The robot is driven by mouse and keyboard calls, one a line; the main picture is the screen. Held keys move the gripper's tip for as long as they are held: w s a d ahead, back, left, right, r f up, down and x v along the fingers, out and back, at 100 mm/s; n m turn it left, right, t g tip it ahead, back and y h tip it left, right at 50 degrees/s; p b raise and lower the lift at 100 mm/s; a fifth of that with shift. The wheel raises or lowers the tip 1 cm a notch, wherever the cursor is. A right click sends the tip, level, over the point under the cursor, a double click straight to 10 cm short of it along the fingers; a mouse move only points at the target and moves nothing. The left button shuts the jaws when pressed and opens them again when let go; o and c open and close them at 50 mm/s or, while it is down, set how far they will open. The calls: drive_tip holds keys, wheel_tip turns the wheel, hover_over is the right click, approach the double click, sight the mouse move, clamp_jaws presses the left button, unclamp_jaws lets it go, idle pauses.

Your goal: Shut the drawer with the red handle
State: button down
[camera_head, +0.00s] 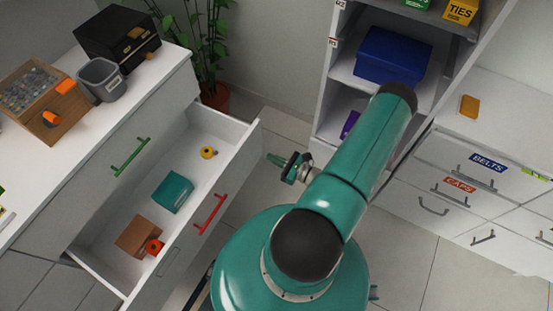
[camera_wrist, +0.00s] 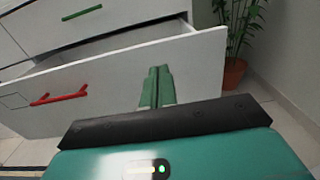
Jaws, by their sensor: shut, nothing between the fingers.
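The drawer with the red handle (camera_head: 211,214) is pulled well out of the white dresser on the left. Its front panel faces my arm, and the red handle also shows at the left in the wrist view (camera_wrist: 59,95). Inside the drawer are a teal box (camera_head: 172,192), a brown box (camera_head: 138,237), an orange-red roll (camera_head: 154,247) and a yellow ring (camera_head: 208,152). My gripper (camera_head: 274,160) is shut and empty, just outside the far end of the drawer front. In the wrist view its fingers (camera_wrist: 158,85) point at the front panel, right of the handle; I cannot tell whether they touch.
A shut drawer with a green handle (camera_head: 130,158) sits above the open one. A grey bin (camera_head: 102,80), a wooden box (camera_head: 46,100) and a black box (camera_head: 117,40) stand on the dresser. A potted plant (camera_head: 213,95) stands behind.

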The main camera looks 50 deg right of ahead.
sight(243, 144)
drive_tip(key=x, duration=1)
drive_tip(key=shift+w, duration=0.15)
